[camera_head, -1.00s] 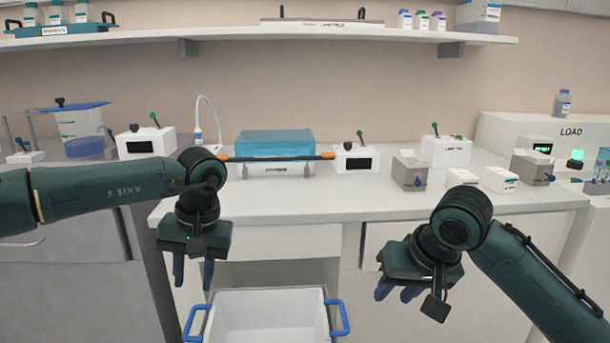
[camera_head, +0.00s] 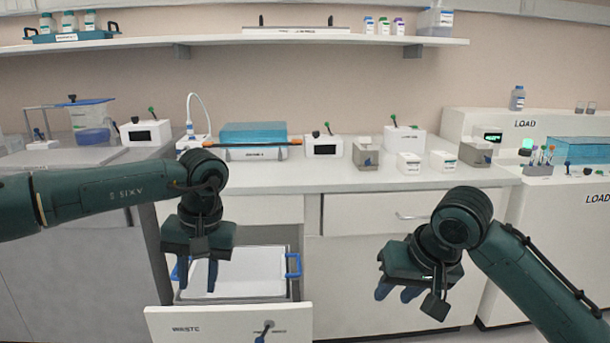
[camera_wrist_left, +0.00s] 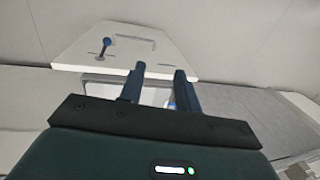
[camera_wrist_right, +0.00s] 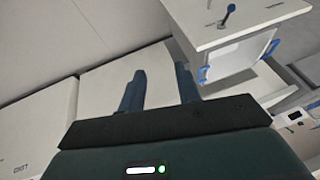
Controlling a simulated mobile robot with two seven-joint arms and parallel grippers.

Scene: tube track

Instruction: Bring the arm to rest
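My left gripper (camera_head: 198,277) hangs in front of the bench, fingers pointing down, above the open waste drawer. Its fingers are apart with nothing between them, as the left wrist view (camera_wrist_left: 158,85) also shows. My right gripper (camera_head: 398,293) hangs in front of the bench's closed cabinet fronts. Its two fingers are apart and empty in the right wrist view (camera_wrist_right: 160,90). Neither gripper touches anything that I can see.
The drawer (camera_head: 228,326), labelled as waste, is pulled out with a white blue-handled bin (camera_head: 245,270) inside. The bench (camera_head: 400,180) carries several small devices and a teal-topped box (camera_head: 253,136). A LOAD machine (camera_head: 520,125) stands at the right.

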